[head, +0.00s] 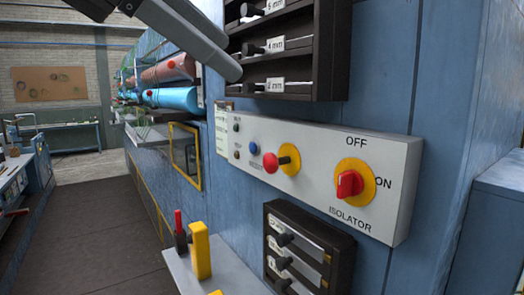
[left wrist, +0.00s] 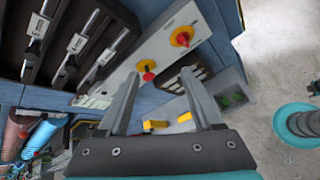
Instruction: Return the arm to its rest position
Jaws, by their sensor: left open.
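My left arm (head: 165,20) comes in at the top of the head view. Its gripper (head: 222,58) hangs in front of the dark upper rack, above the grey control panel (head: 310,160). In the left wrist view the two fingers of the left gripper (left wrist: 160,73) stand wide apart with nothing between them. The panel (left wrist: 170,45) shows beyond the fingers, apart from them. It carries a red isolator knob (head: 349,185) on a yellow disc and a red button (head: 270,163). My right gripper is not in view.
A dark rack (head: 333,50) with labelled slots is fixed to the blue wall above the panel. A second rack (head: 310,245) sits below it. A ledge (head: 230,272) with a yellow block (head: 200,250) juts out underneath. Open floor (head: 90,210) lies to the left.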

